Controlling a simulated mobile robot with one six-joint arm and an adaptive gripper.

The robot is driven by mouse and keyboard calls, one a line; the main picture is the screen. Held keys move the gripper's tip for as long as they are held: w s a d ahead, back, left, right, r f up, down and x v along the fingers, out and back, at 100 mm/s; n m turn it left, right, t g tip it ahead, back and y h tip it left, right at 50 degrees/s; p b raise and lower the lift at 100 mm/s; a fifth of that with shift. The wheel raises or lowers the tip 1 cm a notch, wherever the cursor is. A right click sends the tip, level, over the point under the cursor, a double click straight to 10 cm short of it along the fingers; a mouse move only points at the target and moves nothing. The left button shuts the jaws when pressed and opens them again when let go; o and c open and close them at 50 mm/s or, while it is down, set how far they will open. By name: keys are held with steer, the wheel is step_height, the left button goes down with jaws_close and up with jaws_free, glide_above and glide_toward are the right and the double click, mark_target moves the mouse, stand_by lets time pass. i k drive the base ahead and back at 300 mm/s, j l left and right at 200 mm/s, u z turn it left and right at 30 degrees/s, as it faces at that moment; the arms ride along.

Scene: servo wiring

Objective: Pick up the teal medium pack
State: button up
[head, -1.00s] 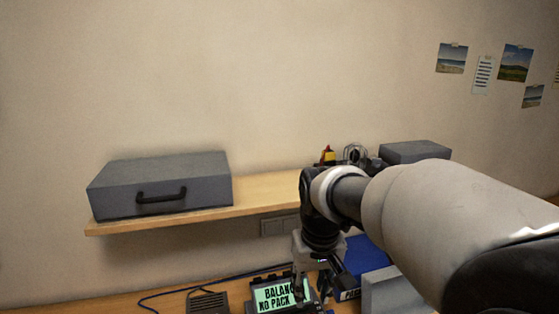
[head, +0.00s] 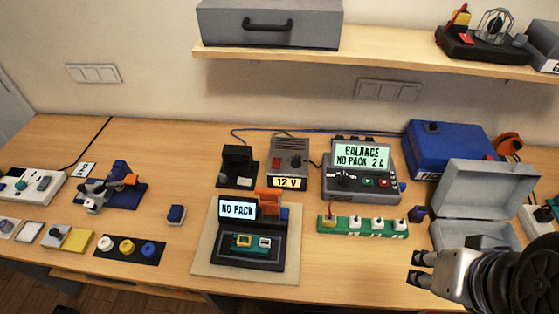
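No teal pack can be told for certain in the head view. Small teal-and-yellow pieces (head: 252,242) sit in the front of a black device (head: 280,250) whose screen reads "NO PACK". An open grey box (head: 487,178) stands at the right with its lid raised; its inside is mostly hidden. My gripper (head: 416,269) is at the lower right, in front of this box. Its two dark fingers point left and stand apart, with nothing seen between them.
A charger (head: 362,180) reading "BALANCE NO PACK 2 A" stands behind a green strip of sockets (head: 362,227). A blue case (head: 455,148) is at the back right. A shelf (head: 370,63) overhangs the back.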

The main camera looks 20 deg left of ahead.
mark_target(240, 243)
steer(key=u, duration=1.65)
steer(key=j+z, duration=0.15)
steer(key=z, duration=1.25)
steer(key=j+z, duration=0.3)
steer(key=j, duration=0.2)
steer(key=k+j+z, duration=0.3)
steer(key=j, duration=0.15)
steer(key=j+z, duration=0.25)
steer(key=j, duration=0.2)
steer(key=k+j+z, duration=0.6)
steer(key=j, duration=0.15)
steer(key=i, duration=0.1)
